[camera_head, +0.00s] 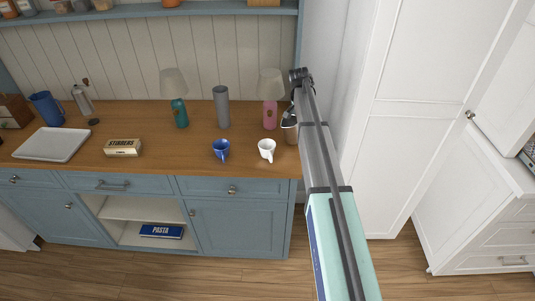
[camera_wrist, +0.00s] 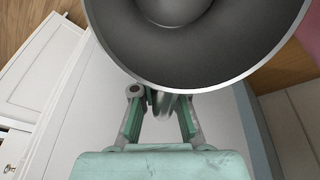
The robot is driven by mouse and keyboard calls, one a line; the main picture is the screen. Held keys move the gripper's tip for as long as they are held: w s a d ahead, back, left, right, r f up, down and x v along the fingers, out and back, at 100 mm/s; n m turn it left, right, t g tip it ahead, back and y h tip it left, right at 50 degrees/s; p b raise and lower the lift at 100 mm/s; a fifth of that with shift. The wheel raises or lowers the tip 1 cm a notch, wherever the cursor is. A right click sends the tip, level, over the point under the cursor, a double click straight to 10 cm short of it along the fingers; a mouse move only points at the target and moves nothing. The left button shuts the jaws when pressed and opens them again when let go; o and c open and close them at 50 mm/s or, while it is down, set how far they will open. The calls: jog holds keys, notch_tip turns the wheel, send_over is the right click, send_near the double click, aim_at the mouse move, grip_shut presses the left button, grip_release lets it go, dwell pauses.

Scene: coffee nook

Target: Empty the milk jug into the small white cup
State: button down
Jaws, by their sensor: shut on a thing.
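The milk jug is a grey metal vessel (camera_head: 289,124) at the right end of the wooden counter, partly hidden by my arm. In the wrist view its wide round mouth (camera_wrist: 225,55) fills the top of the picture; I see a grey inside and cannot make out any milk. My gripper (camera_wrist: 162,100) is shut on the jug, its green-sided fingers below the near rim. The grip point itself is hidden under the rim. The small white cup (camera_head: 266,148) stands upright near the counter's front edge, left of and in front of the jug, apart from it.
A blue mug (camera_head: 220,149) stands left of the white cup. Behind are a pink-based lamp (camera_head: 270,115), a grey cylinder (camera_head: 222,105) and a teal-based lamp (camera_head: 180,112). A white wall panel (camera_head: 325,50) closes the counter's right end.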

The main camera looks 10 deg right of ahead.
aim_at(296, 122)
jog(key=shift+s+a+r+t+h+b, duration=0.2)
jog(key=shift+a+r+t+h+b, duration=0.1)
jog(key=shift+a+r+h+b, duration=0.15)
jog(key=shift+r, duration=0.1)
jog(key=shift+s+a, duration=0.3)
jog(key=shift+a, duration=0.35)
jog(key=shift+s+a, duration=0.25)
jog(key=shift+a, duration=0.4)
jog(key=shift+s+a, duration=0.3)
jog(key=shift+a, duration=0.35)
